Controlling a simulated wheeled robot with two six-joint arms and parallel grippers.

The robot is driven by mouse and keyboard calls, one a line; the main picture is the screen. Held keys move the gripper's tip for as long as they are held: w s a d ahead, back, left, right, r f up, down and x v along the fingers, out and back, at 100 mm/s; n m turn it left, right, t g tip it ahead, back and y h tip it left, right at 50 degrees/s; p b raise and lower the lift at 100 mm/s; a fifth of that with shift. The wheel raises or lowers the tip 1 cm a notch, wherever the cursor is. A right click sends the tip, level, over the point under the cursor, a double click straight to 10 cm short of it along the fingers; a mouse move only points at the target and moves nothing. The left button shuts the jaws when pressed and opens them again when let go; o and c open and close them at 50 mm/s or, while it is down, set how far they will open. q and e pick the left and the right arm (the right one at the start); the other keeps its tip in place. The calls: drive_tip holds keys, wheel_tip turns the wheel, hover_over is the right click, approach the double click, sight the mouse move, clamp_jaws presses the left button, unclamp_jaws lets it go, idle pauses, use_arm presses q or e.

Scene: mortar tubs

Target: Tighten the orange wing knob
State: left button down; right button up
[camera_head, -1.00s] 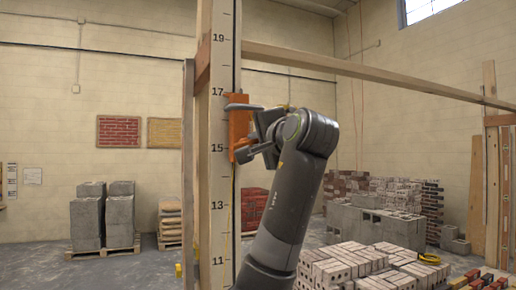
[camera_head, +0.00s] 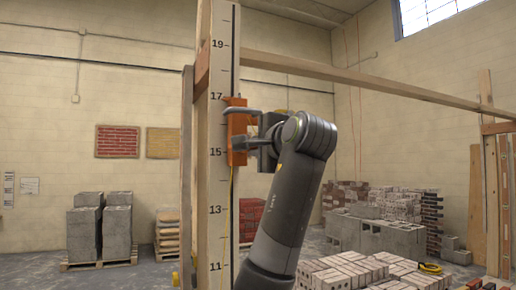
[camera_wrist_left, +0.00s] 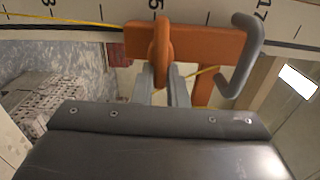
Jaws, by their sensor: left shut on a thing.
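The orange wing knob (camera_wrist_left: 162,35) stands up from an orange line block (camera_wrist_left: 205,42) in the left wrist view. In the head view the block (camera_head: 237,135) sits on the numbered pole between about marks 15 and 17, and the knob cannot be made out there. My left gripper (camera_wrist_left: 162,78) is shut on the knob, with one grey finger on each side of its lower part. It also shows in the head view (camera_head: 257,141), close against the block's right side. My right gripper is not in view.
A grey bent hook (camera_wrist_left: 246,55) sticks out from the block beside the knob. A yellow line (camera_wrist_left: 190,77) runs by the fingers. The numbered pole (camera_head: 219,190) stands upright. Brick stacks (camera_head: 345,272) and grey blocks (camera_head: 372,232) stand behind my arm.

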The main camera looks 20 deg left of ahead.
use_arm(q)
drive_tip(key=c, duration=1.4)
unclamp_jaws()
drive_tip(key=shift+s+a+r, duration=0.1)
drive_tip(key=shift+r, duration=0.15)
drive_tip(key=shift+s+a, duration=0.2)
drive_tip(key=b+v, duration=0.7)
drive_tip(key=v, duration=1)
drive_tip(key=shift+s+d, duration=0.1)
drive_tip(key=shift+d, duration=0.2)
